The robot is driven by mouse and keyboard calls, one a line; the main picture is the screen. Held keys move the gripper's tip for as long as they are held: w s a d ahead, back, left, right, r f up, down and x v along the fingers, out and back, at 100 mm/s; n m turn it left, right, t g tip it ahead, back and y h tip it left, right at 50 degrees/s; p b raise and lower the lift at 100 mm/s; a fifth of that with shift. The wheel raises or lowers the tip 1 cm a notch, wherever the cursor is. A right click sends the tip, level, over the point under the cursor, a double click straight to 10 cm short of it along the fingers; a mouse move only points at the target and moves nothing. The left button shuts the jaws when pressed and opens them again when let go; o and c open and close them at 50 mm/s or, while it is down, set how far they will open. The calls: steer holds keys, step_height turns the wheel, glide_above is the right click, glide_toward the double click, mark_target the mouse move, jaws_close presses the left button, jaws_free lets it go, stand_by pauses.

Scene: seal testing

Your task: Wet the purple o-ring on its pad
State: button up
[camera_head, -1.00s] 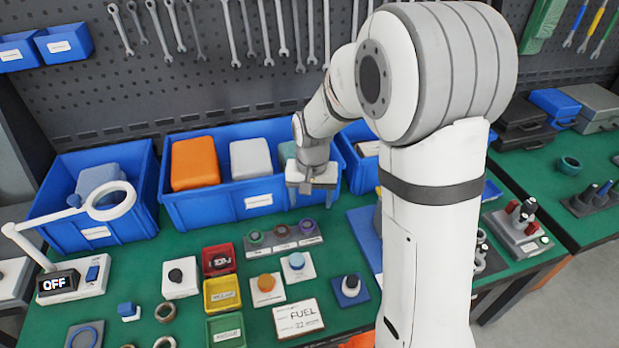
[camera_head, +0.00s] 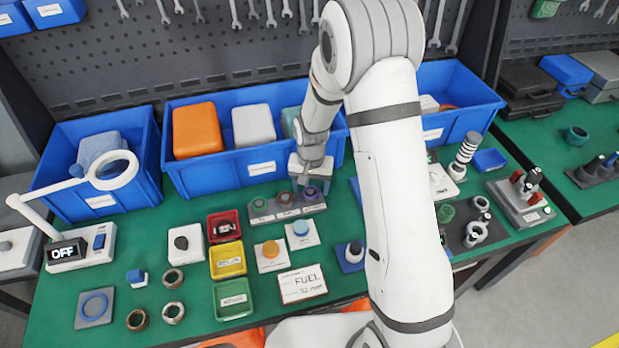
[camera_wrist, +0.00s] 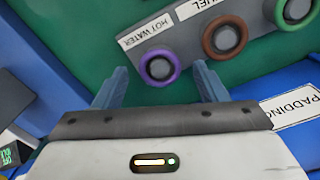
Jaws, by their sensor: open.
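The purple o-ring (camera_wrist: 158,67) sits around a dark round post at one end of a grey rack, beside a label reading HOT WATER. In the head view the purple o-ring (camera_head: 310,193) is at the right end of the rack (camera_head: 262,218). A brown ring (camera_wrist: 222,38) and a green ring (camera_wrist: 292,10) sit on the other posts. My gripper (camera_wrist: 160,84) is open and empty, its fingers apart on either side of the purple o-ring's line. In the head view my gripper (camera_head: 311,174) hangs just above and behind the rack's right end. I cannot tell which pad is the purple ring's.
Blue bins (camera_head: 250,188) stand close behind the rack. Red, yellow and green trays (camera_head: 234,298) are to the left.

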steer(key=c, duration=1.1)
steer(key=o, duration=0.4)
steer(key=shift+c, duration=0.9)
